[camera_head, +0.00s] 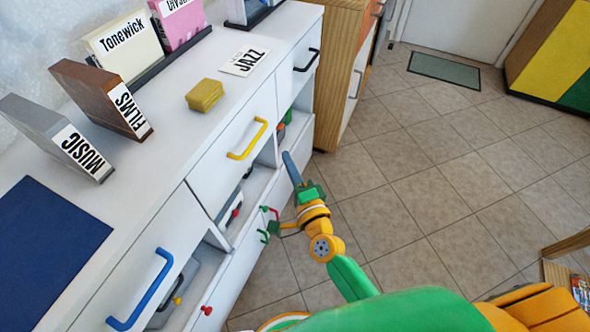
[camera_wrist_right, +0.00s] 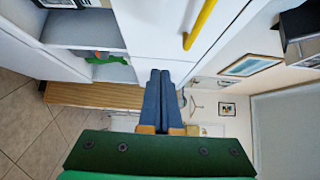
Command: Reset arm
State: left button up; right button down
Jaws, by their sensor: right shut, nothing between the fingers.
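My right gripper (camera_head: 292,168) is in front of the white cabinet (camera_head: 150,190), beside its open shelf compartments, to the right of the yellow-handled drawer. In the right wrist view its two blue fingers (camera_wrist_right: 161,98) lie together with nothing between them. My right arm comes up from the bottom of the head view in green, orange and yellow. My left gripper is not in the head view.
Blue (camera_head: 140,290) and yellow (camera_head: 249,140) handles stick out.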

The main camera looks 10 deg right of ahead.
jog(key=s+d+f+n+g+h, duration=0.1)
jog(key=s+d+f+n+g, duration=0.2)
jog(key=s+f+n+g, duration=0.7)
jog(key=s+d+f+n+g, duration=0.2)
jog(key=s+d+f+n, duration=0.15)
jog(key=s+f, duration=1.4)
jog(key=s+d+f+n+g+h, duration=0.2)
jog(key=s+d+f+n+g, duration=0.35)
jog(key=s+f, duration=0.4)
notch_tip(320, 180, up, 16)
jog(key=p, duration=1.4)
jog(key=shift+t+p, duration=0.35)
jog(key=shift+s+a+r, duration=0.1)
